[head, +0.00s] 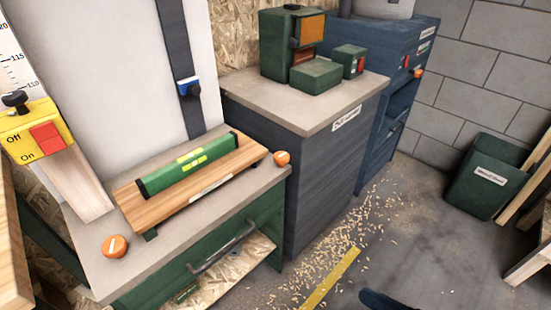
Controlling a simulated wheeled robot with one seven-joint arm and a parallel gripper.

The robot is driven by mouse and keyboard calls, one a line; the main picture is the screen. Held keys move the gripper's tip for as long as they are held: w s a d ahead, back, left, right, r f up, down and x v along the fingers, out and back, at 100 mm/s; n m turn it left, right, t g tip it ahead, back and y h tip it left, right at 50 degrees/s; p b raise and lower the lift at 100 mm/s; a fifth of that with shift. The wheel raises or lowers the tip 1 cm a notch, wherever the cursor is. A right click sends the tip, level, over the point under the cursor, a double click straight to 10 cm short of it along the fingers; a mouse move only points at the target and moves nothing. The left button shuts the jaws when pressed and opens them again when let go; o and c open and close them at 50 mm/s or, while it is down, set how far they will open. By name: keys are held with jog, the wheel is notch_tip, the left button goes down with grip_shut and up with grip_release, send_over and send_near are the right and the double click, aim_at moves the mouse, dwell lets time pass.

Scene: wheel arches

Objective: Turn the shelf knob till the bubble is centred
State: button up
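A green spirit level (163,178) lies along a wooden shelf board (240,160) on the green bench at left. Its yellow-green vial shows near the middle, but the bubble is too small to place. The board has a white label on its front edge, too small to read. One orange knob (282,158) with a pale mark sits at the board's right end. Another orange knob (115,246) with a white pointer line is at the bench's front left. My gripper is not recognisable in the head view; only a dark shape, possibly part of my arm, shows at the bottom edge.
A grey-topped cabinet (322,120) with green machine boxes stands right of the bench. Behind it is a blue cabinet (400,60) with another orange knob (418,73). A yellow Off/On switch box (32,130) is at left. A green bin (487,177) stands right; wood shavings litter the floor.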

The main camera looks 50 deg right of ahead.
jog(key=w+d+f+m+g+h, duration=0.1)
jog(key=w+d+f+m, duration=0.4)
jog(key=w+f+m, duration=0.35)
jog(key=m+t+b, duration=0.3)
jog(key=m+t, duration=0.1)
jog(key=m, duration=2.1)
send_near(287, 159)
jog(key=w, duration=0.4)
jog(key=shift+h, duration=0.3)
jog(key=w, duration=0.2)
jog(key=w+d, duration=0.1)
jog(key=w, duration=0.3)
jog(key=shift+w+d+f, duration=0.3)
jog(key=shift+w, duration=0.05)
jog(key=c, duration=1)
jog(key=shift+n, duration=0.25)
jog(key=shift+c, duration=0.2)
